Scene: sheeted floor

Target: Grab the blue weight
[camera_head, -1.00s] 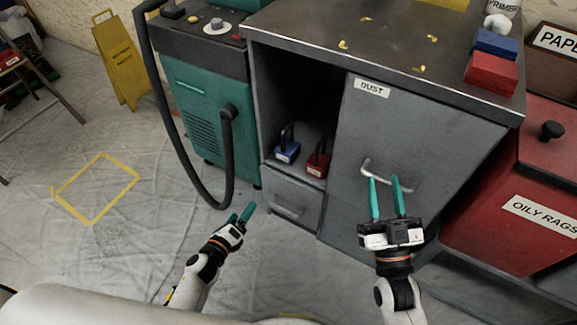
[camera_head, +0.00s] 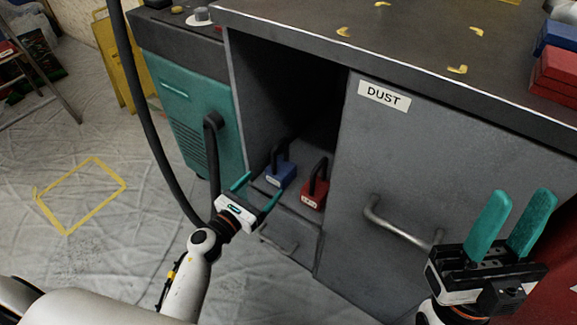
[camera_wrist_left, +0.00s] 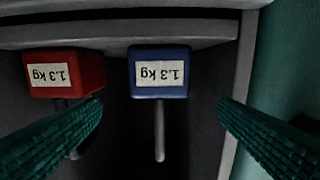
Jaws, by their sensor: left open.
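The blue weight (camera_head: 281,176) stands in the open cubby of the grey cabinet, with its dark handle upright. It also shows in the left wrist view (camera_wrist_left: 160,85), with a 1.3 kg label upside down there. My left gripper (camera_head: 260,187) is open and empty at the cubby's front, just short of the weight. In the left wrist view the blue weight lies between the lines of the two teal fingers (camera_wrist_left: 160,108), apart from both. My right gripper (camera_head: 522,198) is open and empty in front of the DUST door.
A red weight (camera_head: 313,192) stands right beside the blue one; in the left wrist view the left finger overlaps it. A door handle (camera_head: 400,228) juts out near my right gripper. A dark hose (camera_head: 150,130) hangs left of the cubby by the teal machine (camera_head: 185,105).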

